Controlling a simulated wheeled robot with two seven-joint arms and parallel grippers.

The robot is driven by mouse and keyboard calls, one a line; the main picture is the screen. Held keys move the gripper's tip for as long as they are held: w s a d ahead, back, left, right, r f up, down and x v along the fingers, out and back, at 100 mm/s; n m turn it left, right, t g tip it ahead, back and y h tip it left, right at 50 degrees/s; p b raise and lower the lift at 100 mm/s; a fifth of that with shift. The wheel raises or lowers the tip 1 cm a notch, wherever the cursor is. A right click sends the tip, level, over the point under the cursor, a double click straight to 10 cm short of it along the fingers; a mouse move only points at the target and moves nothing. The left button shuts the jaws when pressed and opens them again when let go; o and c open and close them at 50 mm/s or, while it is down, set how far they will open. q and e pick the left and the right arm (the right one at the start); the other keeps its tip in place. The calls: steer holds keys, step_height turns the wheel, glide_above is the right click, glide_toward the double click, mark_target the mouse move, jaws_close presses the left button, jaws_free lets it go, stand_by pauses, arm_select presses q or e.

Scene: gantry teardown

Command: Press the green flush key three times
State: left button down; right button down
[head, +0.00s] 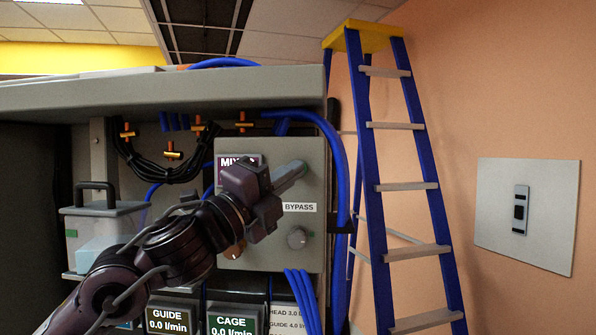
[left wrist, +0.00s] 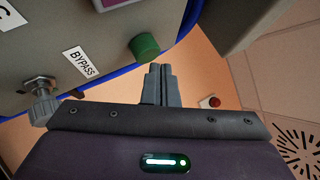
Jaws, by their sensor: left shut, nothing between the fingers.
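The green flush key (head: 304,165) is a round green button on the grey panel box (head: 313,185); in the head view only a sliver shows beside my fingertips. In the left wrist view the whole green key (left wrist: 145,46) stands out from the panel, right of the BYPASS label. My left gripper (head: 299,171) is shut and empty in front of the panel. In the left wrist view its fingertips (left wrist: 160,68) are just below and right of the key, with a small gap in the picture; I cannot tell the depth between them. My right gripper is not in view.
A silver knob (head: 298,237) sits below the BYPASS label (head: 300,207). Blue hoses (head: 340,160) run along the panel's right side. A blue stepladder (head: 380,170) stands to the right by the orange wall.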

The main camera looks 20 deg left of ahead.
arm_select(q)
steer(key=shift+w+a, duration=0.1)
steer(key=shift+w, duration=0.4)
stand_by(0.7)
steer(key=shift+s, duration=0.15)
steer(key=shift+s+d, duration=0.2)
steer(key=shift+s, duration=0.6)
steer(key=s+d, duration=0.1)
steer(key=s, duration=0.5)
steer(key=shift+b, duration=0.45)
steer(key=shift+w, duration=0.1)
